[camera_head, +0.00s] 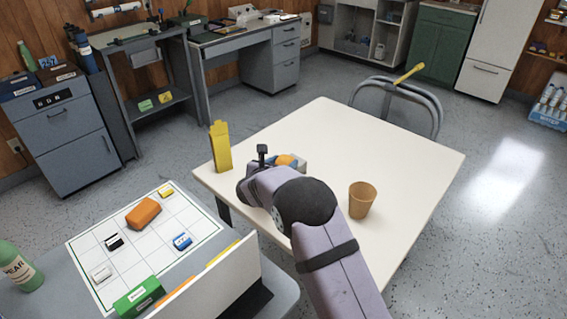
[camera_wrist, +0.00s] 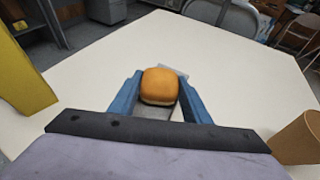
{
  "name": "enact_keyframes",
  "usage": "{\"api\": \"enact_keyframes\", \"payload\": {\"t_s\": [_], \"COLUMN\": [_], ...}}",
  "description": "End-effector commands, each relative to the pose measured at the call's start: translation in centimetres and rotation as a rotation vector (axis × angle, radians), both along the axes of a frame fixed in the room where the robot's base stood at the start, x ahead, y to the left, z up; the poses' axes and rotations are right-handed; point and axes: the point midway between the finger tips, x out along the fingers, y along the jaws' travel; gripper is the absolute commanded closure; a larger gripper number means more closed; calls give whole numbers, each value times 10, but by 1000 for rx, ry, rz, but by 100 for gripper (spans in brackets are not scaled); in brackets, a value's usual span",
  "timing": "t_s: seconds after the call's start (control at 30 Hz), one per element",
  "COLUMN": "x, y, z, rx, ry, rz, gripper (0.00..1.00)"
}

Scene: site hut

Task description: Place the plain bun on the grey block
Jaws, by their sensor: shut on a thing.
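The plain bun (camera_wrist: 159,83), orange-brown on top with a paler base, sits between the two blue fingers of my gripper (camera_wrist: 160,92) in the wrist view. My gripper is shut on it. In the head view the bun (camera_head: 285,159) shows partly behind my arm, over the white table. The grey block (camera_wrist: 178,70) shows as a pale edge behind the bun and is mostly hidden by it. In the head view a grey bit of the block (camera_head: 300,164) shows beside the bun. I cannot tell whether the bun touches the block.
A yellow carton (camera_head: 220,147) stands at the table's left edge, and an orange-tan cup (camera_head: 362,200) stands to the right of my arm. The white table (camera_head: 330,125) is clear towards the back. A grey chair (camera_head: 402,100) stands behind it.

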Motion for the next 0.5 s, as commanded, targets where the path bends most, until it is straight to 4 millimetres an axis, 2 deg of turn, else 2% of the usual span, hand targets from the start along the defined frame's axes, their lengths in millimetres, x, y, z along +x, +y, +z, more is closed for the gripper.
{"api": "enact_keyframes", "payload": {"t_s": [0.4, 0.43, 0.5], "x": [0, 0, 0], "y": [0, 0, 0], "z": [-5, -4, -3], "rx": [0, 0, 0], "ry": [-1, -1, 0], "rz": [0, 0, 0], "gripper": [79, 52, 38]}}
